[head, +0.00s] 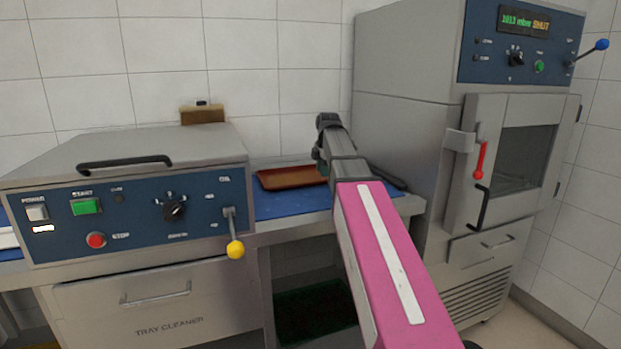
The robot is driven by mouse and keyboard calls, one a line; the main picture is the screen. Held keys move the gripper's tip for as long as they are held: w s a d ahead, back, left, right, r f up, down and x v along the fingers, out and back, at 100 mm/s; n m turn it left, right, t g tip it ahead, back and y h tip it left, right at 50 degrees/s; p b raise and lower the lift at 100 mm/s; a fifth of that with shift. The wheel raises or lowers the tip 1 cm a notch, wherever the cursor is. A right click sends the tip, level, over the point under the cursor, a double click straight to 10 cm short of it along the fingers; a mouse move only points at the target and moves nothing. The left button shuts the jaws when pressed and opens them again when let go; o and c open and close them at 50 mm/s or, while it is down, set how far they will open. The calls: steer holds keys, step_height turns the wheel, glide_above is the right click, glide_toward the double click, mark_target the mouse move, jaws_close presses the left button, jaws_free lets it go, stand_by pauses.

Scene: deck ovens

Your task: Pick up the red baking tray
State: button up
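The red baking tray (285,179) lies flat on a blue mat on the counter, between the steel tray cleaner and the oven. Its right end is partly covered by my arm. My arm reaches in from the lower right, and its far end (327,150) is over or beside the tray's right end. The fingers are hidden behind the arm, so I cannot tell whether they touch the tray.
The tray cleaner (120,205) with a yellow-knobbed lever (235,248) stands left of the counter. A tall oven (420,100) with a windowed door (520,155) stands at the right. The blue mat (280,207) is bare in front of the tray.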

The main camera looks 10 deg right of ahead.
mark_target(323, 179)
steer(key=f, duration=0.2)
steer(key=w+f, duration=0.1)
steer(key=f, duration=0.1)
steer(key=shift+f, duration=0.4)
jaws_close()
steer(key=shift+r, duration=0.1)
